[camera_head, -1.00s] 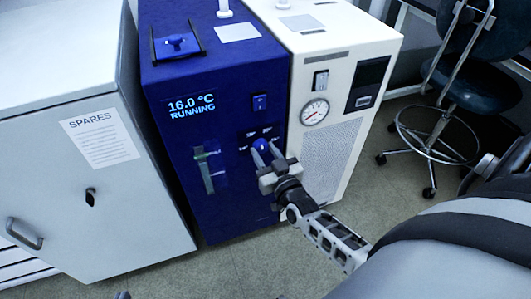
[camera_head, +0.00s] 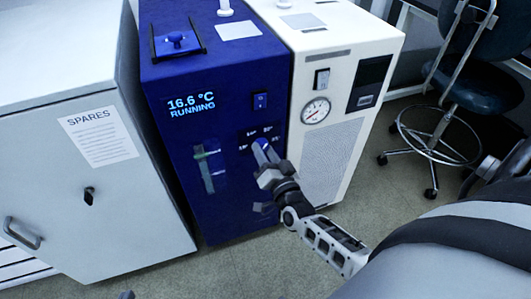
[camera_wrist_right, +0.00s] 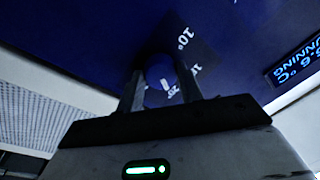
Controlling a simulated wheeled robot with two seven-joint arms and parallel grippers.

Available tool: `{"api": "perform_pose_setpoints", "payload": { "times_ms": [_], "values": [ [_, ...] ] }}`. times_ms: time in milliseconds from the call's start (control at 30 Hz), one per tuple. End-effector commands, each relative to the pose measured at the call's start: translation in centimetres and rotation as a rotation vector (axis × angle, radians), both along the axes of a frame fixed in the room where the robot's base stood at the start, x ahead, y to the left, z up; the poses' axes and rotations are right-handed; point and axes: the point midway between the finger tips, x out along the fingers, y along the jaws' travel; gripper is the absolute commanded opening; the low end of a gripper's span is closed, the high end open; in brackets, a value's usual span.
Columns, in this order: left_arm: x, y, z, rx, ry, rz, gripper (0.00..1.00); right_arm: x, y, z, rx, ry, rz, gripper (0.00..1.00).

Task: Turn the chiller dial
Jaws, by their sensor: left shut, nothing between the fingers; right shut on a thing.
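The chiller is the dark blue unit (camera_head: 235,195), and its display (camera_head: 192,106) reads 16.6 °C RUNNING. Its blue dial (camera_head: 263,143) is on the front, mostly covered by my right gripper (camera_head: 266,153). In the right wrist view the dial (camera_wrist_right: 158,74) sits between the two fingers of the right gripper (camera_wrist_right: 160,92), which is shut on it. A white mark shows on the dial's face, with printed degree labels around it, 10° among them. Only a small dark tip of my left gripper (camera_head: 125,295) shows at the bottom edge, away from the chiller.
A white unit (camera_head: 336,160) with a pressure gauge (camera_head: 315,111) stands right beside the chiller. A grey SPARES cabinet (camera_head: 140,200) stands on its left. A stool (camera_head: 475,85) is at the upper right. Open floor (camera_head: 395,185) lies between the white unit and stool.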

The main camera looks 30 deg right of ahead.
Motion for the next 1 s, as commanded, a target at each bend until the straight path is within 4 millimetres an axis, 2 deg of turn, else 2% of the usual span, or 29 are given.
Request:
{"api": "perform_pose_setpoints", "payload": {
  "times_ms": [467, 500, 533, 867, 1000],
  "values": [
    [0.1, 0.1, -0.1, 0.008, -0.001, -0.007, 0.0, 0.0, 0.1, 0.0, 0.011, -0.002, 0.001, 0.14],
    [0.1, 0.1, -0.1, 0.008, -0.001, -0.007, 0.0, 0.0, 0.1, 0.0, 0.011, -0.002, 0.001, 0.47],
    [0.1, 0.1, -0.1, 0.008, -0.001, -0.007, 0.0, 0.0, 0.1, 0.0, 0.011, -0.002, 0.001, 0.56],
    [-0.2, 0.1, -0.2, 0.008, 0.005, -0.007, 0.0, -0.2, 0.1, 0.0, 0.01, -0.001, 0.0, 0.58],
    [-0.3, 0.1, 0.0, 0.007, 0.006, -0.003, 0.0, -1.6, 0.3, -0.2, 0.011, 0.002, 0.0, 0.58]
  ]
}}
